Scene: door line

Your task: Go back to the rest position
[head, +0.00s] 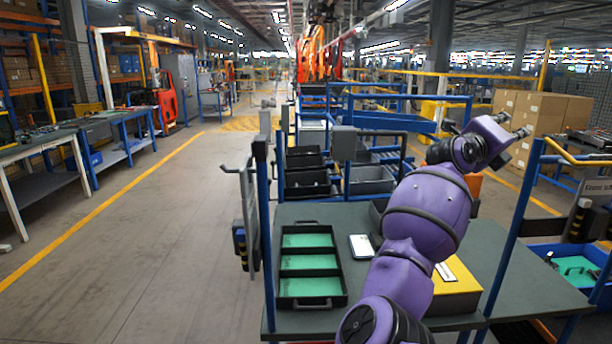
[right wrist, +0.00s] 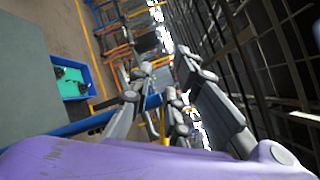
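My right arm, purple with black joints, reaches from the bottom of the head view up and to the right across the table. Its gripper (head: 513,126) is at the upper right, raised above the table and small in this view. In the right wrist view the grey fingers of the gripper (right wrist: 164,60) stand apart, with nothing seen between them. My left gripper is not in view.
On the grey table (head: 520,275) are a black tray with green-lined compartments (head: 310,262), a phone (head: 361,246) and a yellow-topped box (head: 462,276), partly behind my arm. A blue bin (head: 560,252) stands right. Cardboard boxes (head: 540,112) are behind. The left aisle is clear.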

